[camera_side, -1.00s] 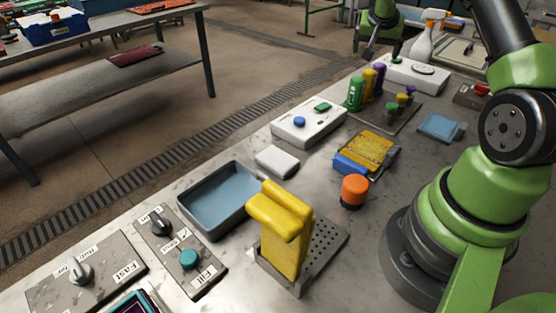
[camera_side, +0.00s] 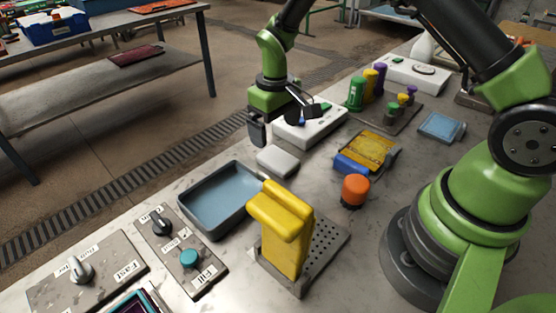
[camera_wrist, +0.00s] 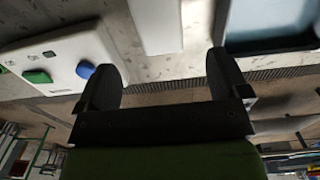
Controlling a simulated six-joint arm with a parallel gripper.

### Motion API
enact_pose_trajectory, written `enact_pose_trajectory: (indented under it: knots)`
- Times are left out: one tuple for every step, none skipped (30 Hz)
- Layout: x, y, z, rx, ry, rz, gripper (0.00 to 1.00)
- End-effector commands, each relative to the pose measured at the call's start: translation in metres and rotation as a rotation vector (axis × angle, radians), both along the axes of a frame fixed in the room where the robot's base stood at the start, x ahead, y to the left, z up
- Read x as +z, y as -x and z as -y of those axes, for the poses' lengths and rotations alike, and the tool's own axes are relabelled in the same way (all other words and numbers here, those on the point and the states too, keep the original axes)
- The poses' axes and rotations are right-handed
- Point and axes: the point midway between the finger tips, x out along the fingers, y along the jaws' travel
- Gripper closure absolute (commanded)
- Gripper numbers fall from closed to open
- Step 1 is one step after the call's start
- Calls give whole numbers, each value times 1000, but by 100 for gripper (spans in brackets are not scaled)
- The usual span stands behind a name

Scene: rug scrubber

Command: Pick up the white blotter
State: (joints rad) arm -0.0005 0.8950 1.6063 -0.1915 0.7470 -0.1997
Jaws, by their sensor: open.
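The white blotter (camera_side: 278,161) is a small pale block lying flat on the grey worktop, between the blue tray and the white button box in the side view. In the wrist view it shows at the top centre (camera_wrist: 155,25), beyond the gap between the fingers. My gripper (camera_side: 281,120) is open and empty, above and behind the blotter in the side view and apart from it. Both dark fingers show spread in the wrist view (camera_wrist: 165,70).
The blue tray (camera_side: 226,192) is left of the blotter. The white box (camera_side: 316,127) with blue and green buttons is beyond it. A yellow scrubber (camera_side: 283,222) stands upright in front on a perforated plate. An orange knob (camera_side: 354,190) is to the right.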

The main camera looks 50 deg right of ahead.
Motion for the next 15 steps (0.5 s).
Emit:
enact_pose_trajectory:
  knots:
    - [-9,1,0,-2,0,-5,6]
    - [-13,1,1,-2,0,-3,6]
    - [-17,1,1,-4,0,-3,6]
    - [-20,0,1,-4,0,-2,6]
    - [-22,0,1,-4,0,0,6]
    - [-24,0,1,-5,0,0,6]
    - [-27,1,1,-5,0,-1,6]
    - [-29,1,1,-4,1,-1,6]
    - [-34,2,1,-4,1,-2,6]
    - [-38,3,1,-3,1,-2,6]
    - [-43,5,1,-4,1,-4,6]
    - [-50,6,0,-4,1,-3,6]
    - [-55,8,0,-5,1,-4,6]
    - [-59,8,0,-5,1,-3,6]
    - [-65,7,0,-5,2,-2,6]
